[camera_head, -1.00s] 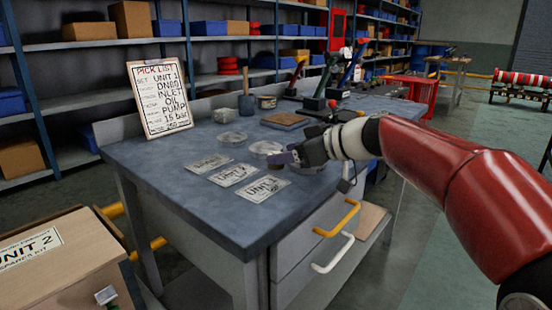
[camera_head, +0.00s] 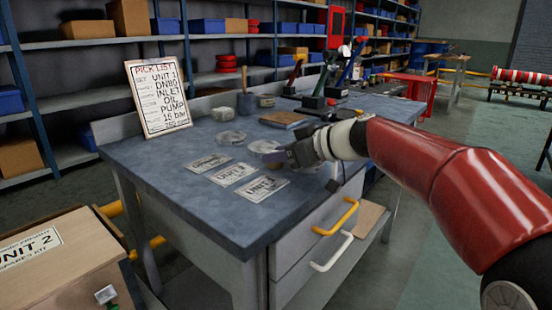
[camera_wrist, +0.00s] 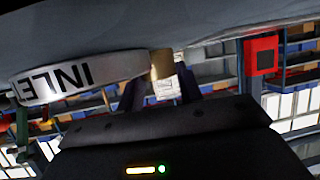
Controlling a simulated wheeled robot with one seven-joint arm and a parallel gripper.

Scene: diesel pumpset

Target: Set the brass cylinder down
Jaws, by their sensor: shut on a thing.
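The brass cylinder (camera_wrist: 161,63) is a small tan-gold piece at the tips of my gripper (camera_wrist: 160,88) in the wrist view. My gripper is shut on it, and its dark fingers hide part of it. In the head view my gripper (camera_head: 279,158) is low over the bench, at the near right side of a round pale dish (camera_head: 264,146). In the wrist view, which is upside down, a white rim marked INLET (camera_wrist: 75,78) lies just left of the cylinder. I cannot tell whether the cylinder touches the bench.
The grey-blue bench (camera_head: 170,175) also holds a second round dish (camera_head: 230,137), several label cards (camera_head: 232,174), a brown board (camera_head: 283,119) and a pick-list sign (camera_head: 159,97). The bench's left part is clear. Drawers with yellow and white handles are below.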

